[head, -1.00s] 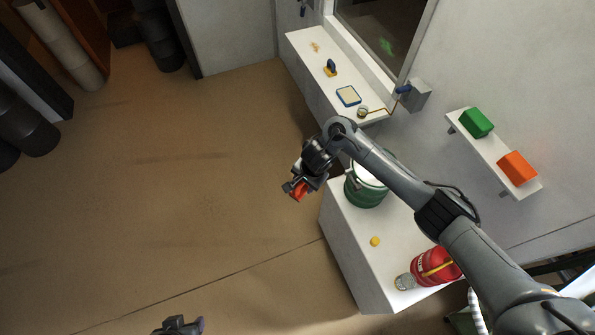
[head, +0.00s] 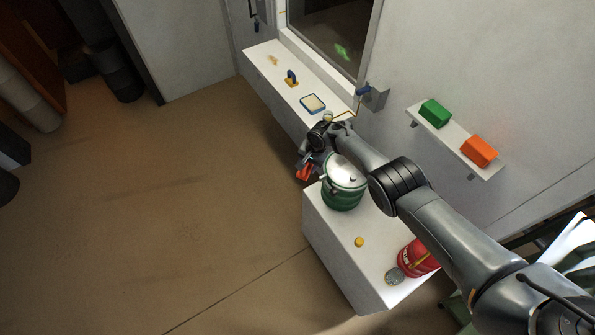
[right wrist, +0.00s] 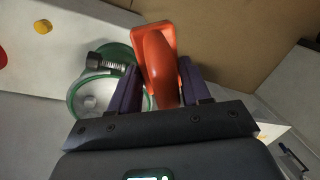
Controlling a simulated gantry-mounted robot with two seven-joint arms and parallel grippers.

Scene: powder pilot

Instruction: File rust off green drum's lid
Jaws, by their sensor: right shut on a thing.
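The green drum (head: 343,198) stands upright on the white bench, with a pale lid (head: 348,172) on top. In the right wrist view, the drum's green-rimmed round top (right wrist: 76,92) shows behind my fingers, with a dark bolt (right wrist: 98,61) at its edge. I cannot make out any rust. My right gripper (head: 305,166) is just left of the drum. It is shut on an orange-red tool with a rounded handle (right wrist: 158,68), held between its purple fingers. The tool's working face is hidden. I cannot tell whether it touches the drum. My left gripper is out of view.
The white bench (head: 325,240) also bears a yellow knob (head: 359,242), a red canister (head: 415,258) and a grey round piece (head: 394,276). A window ledge (head: 262,58) holds a blue-framed tray (head: 312,104) and a blue-and-yellow tool (head: 291,78). A wall shelf holds green (head: 435,113) and orange (head: 479,151) blocks.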

